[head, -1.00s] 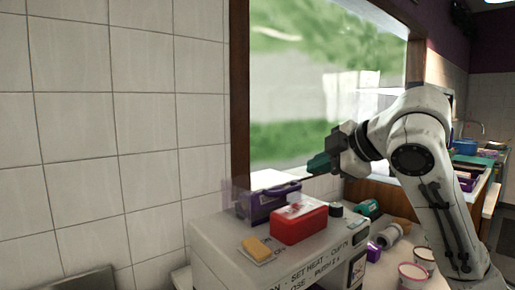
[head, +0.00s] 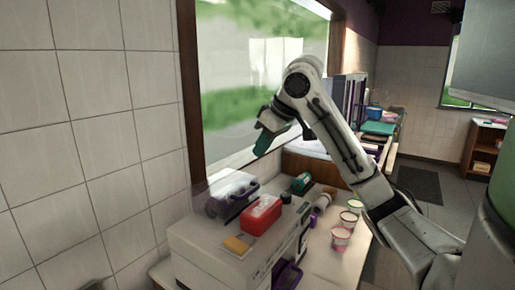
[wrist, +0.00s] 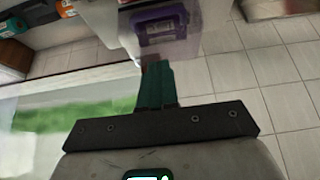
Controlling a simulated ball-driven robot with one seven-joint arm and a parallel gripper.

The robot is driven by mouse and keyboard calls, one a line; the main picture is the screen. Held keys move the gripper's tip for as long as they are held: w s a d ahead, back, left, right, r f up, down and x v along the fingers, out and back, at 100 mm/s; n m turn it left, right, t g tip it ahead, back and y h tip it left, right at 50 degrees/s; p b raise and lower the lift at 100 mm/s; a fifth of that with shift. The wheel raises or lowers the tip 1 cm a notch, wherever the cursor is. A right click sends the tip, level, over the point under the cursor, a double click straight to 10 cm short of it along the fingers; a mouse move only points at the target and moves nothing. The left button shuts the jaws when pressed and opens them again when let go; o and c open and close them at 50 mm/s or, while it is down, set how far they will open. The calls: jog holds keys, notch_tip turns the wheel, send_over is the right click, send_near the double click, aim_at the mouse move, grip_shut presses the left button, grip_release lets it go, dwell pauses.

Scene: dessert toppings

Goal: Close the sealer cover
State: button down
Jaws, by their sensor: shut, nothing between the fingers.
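The sealer (head: 200,245) is a white machine with lettering on its front edge, standing against the wall below the window in the head view. A clear panel, seemingly its cover (head: 206,188), stands up at its back left; its exact angle is hard to tell. My gripper (head: 263,143) is above and to the right behind the sealer, in front of the window, touching nothing. Its teal fingers are shut and empty, and also show in the wrist view (wrist: 156,85). Beyond the fingertips there, a purple-framed case (wrist: 162,28) shows.
To the right are a green-and-white bottle (head: 301,183), a lying jar (head: 321,203) and several cups (head: 341,238). The window's glass is close behind my gripper.

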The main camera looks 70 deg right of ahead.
jog(key=p, duration=0.1)
send_over(251, 190)
notch_tip(251, 190, down, 6)
jog(key=shift+d+r, duration=0.1)
jog(key=f, duration=0.2)
jog(key=f+p, duration=0.1)
jog(key=shift+s+f, duration=0.15)
jog(key=shift+s, duration=0.15)
jog(key=shift+f, duration=0.55)
jog(key=shift+f, duration=0.15)
